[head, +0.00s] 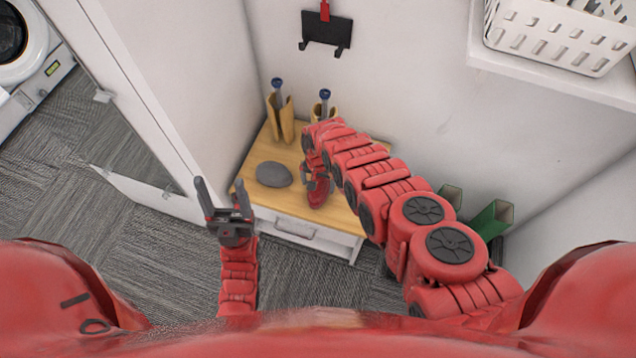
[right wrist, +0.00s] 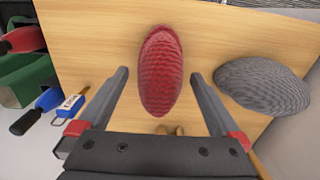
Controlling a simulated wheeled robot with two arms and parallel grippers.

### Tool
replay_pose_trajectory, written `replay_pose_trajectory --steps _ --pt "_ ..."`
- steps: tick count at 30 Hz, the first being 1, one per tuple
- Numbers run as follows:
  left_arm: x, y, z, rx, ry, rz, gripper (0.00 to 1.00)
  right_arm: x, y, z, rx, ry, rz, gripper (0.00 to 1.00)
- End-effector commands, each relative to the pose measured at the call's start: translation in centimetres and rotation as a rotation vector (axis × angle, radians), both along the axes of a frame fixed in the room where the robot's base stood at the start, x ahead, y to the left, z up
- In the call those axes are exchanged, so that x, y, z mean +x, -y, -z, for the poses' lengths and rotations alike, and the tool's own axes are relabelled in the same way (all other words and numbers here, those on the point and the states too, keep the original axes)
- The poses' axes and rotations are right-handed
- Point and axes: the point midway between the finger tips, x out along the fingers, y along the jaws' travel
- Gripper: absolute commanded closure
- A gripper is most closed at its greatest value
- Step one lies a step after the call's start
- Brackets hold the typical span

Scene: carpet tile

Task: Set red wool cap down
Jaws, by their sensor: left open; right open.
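The red wool cap (right wrist: 161,70) is an oval, ribbed shape lying on the light wooden top (head: 250,190) of a low cabinet. In the head view it shows as a small red patch (head: 318,198), partly hidden by my right arm. My right gripper (right wrist: 158,74) is open above the wooden top, its two fingers on either side of the cap with visible gaps. A grey cap (right wrist: 262,87) lies to the right of the red cap in the right wrist view; it also shows in the head view (head: 274,174). My left gripper (head: 221,187) is open and empty, in front of the cabinet's left side.
Tan holders (head: 286,122) with blue-topped tools stand at the back of the cabinet top, against the wall. Green containers (head: 492,218) stand to its right. A white basket (head: 552,38) sits on a high shelf. A white door (head: 160,90) stands to the left.

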Motion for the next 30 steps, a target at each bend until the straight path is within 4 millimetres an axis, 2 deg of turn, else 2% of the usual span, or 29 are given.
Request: replay_pose_trajectory --steps 1,6,18,24,30 --pt "0.0 0.0 -0.5 0.000 -0.001 0.000 0.35 0.0 -0.1 -0.9 0.000 -0.001 -0.002 0.00" --pt "0.0 0.0 -1.6 0.000 -0.001 0.000 0.35 0.0 0.0 -3.1 -0.001 0.000 -0.002 0.00" --pt "0.0 0.0 -1.2 0.000 -0.001 0.000 0.35 0.0 -0.1 -7.4 0.000 -0.001 -0.003 0.00" --pt "0.0 0.0 -1.2 0.000 -0.001 0.000 0.35 0.0 0.0 -8.5 0.000 0.000 -0.002 0.00" --pt "0.0 0.0 -1.2 0.000 -0.001 0.000 0.35 -0.1 0.0 -8.6 0.000 0.000 -0.002 0.00"
